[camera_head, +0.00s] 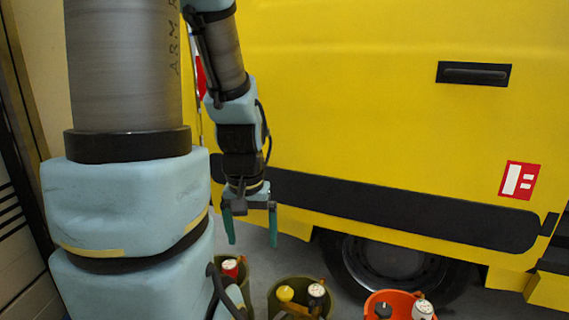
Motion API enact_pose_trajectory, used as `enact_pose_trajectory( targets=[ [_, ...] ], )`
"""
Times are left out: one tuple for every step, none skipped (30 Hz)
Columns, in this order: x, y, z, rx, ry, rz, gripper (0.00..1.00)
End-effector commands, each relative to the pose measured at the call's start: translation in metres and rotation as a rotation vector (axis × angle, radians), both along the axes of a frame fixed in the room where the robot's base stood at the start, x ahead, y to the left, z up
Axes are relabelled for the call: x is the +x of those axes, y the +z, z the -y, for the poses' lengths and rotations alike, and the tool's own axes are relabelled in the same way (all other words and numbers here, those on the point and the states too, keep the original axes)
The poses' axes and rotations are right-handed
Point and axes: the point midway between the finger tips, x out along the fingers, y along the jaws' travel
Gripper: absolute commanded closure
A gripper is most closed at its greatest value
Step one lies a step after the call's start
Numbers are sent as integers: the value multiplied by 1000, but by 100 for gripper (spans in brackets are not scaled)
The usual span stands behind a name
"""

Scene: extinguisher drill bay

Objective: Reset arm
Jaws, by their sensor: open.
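My gripper (252,232) hangs pointing down at the end of my arm, left of the picture's middle. Its two green fingers are apart and nothing shows between them. It appears above the row of containers, in front of the yellow vehicle (380,110). My arm's thick grey and pale blue links fill the left part of the view.
Two olive containers, one at the left (246,268) and one in the middle (275,305), and an orange one (369,307) stand along the bottom edge, with items inside. A dark wheel (385,258) sits under the vehicle. Grey floor shows between them.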

Motion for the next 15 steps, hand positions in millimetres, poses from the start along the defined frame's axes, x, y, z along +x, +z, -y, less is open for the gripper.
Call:
enact_pose_trajectory(
  targets=[
    [0, 21, 0, 0, -1, 0, 5],
    [0, 26, 0, 0, -2, 0, 5],
    [0, 36, 0, 0, -3, 0, 5],
    [0, 42, 0, 0, -3, 0, 5],
    [0, 50, 0, 1, -4, 0, 5],
    [0, 59, 0, 1, -4, 0, 5],
    [0, 68, 0, 1, -5, 0, 5],
    [1, 75, 0, 1, -5, 0, 5],
    [0, 85, 0, 1, -5, 0, 5],
    [1, 91, 0, 1, -6, 0, 5],
    [1, 97, 0, 1, -6, 0, 5],
    [1, 104, 0, 1, -6, 0, 5],
    [1, 107, 0, 1, -6, 0, 5],
    [0, 110, 0, 1, -6, -1, 5],
    [1, 113, 0, 1, -7, -1, 5]
  ],
)
